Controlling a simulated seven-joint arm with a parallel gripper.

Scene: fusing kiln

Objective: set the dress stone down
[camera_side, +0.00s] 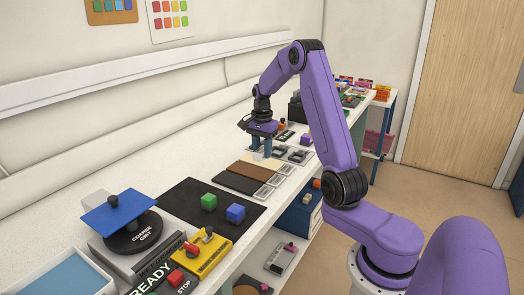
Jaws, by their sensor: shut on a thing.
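My gripper (261,149) points down over the far half of the white bench, just behind the brown strip. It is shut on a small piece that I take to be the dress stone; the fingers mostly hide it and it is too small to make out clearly. I cannot tell whether the piece touches the surface below. A brown strip (258,170) and a dark strip (240,183) lie side by side on the bench in front of the gripper.
Small grey trays (275,180) line the bench's front edge near the gripper. A yellow switch box (209,255) and a "COARSE GRIT" disc (133,240) under a blue plate (118,214) stand at front left.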

